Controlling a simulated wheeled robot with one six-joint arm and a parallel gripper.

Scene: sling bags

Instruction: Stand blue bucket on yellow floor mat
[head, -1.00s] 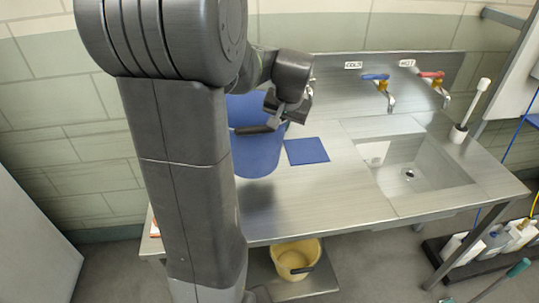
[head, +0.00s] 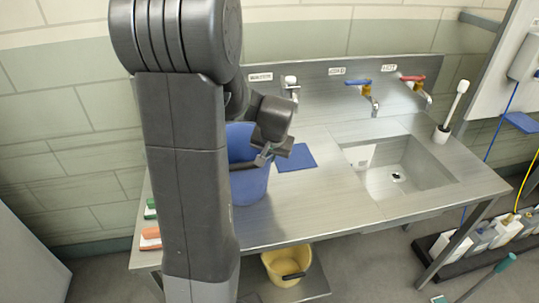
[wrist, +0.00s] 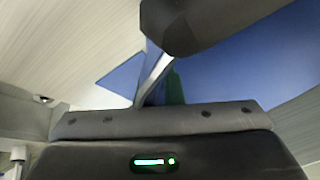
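The blue bucket (head: 252,188) is upright over the left part of the steel bench, partly hidden behind my arm. My gripper (head: 268,158) is at its upper rim and dark handle, and appears shut on it. I cannot tell whether the bucket's base touches the bench. In the wrist view the bucket's blue side (wrist: 245,70) fills the right, close to the gripper; the fingertips are not clear there. No yellow floor mat shows in either view.
A blue square mat (head: 297,158) lies on the bench (head: 310,205) beside the bucket. The sink (head: 400,172) is to the right. A yellow bucket (head: 285,266) stands on the low shelf. Brushes (head: 150,238) lie at the bench's left end. Bottles (head: 482,238) stand at right.

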